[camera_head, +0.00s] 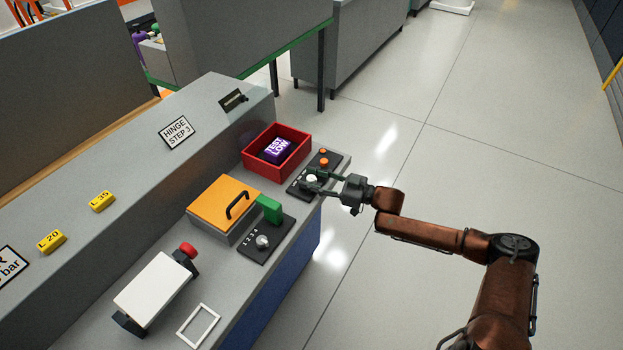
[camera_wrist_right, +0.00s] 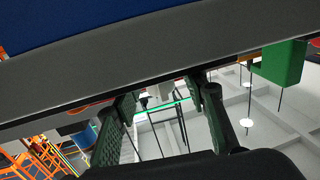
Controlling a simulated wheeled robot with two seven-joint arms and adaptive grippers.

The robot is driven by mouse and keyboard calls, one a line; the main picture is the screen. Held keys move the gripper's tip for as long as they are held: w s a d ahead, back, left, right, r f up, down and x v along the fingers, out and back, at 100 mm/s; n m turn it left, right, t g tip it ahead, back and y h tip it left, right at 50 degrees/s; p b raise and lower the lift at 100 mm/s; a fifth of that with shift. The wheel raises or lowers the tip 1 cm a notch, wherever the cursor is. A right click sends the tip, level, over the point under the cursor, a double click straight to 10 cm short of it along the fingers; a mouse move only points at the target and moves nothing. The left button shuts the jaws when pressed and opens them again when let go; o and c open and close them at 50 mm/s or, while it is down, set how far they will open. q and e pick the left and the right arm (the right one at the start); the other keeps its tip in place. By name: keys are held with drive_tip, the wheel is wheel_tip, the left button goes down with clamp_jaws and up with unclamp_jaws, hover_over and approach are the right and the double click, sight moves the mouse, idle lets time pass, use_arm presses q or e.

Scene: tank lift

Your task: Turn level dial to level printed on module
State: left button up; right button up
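The markings beside the dial are too small to read. My right gripper (camera_head: 314,179) reaches in from the right at this dial, with its fingers apart on either side of it. In the right wrist view the fingers (camera_wrist_right: 168,98) are also apart; the dial cannot be made out there. My left gripper is not in view.
A second black panel (camera_head: 268,247) carries a grey knob marked 1 to 4 and a green block (camera_head: 269,208). An orange-lidded box (camera_head: 222,205), a white plate (camera_head: 152,289) and a white frame (camera_head: 198,325) are on the bench. Floor to the right is clear.

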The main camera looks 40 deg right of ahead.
drive_tip(key=v, duration=1.2)
idle(0.6)
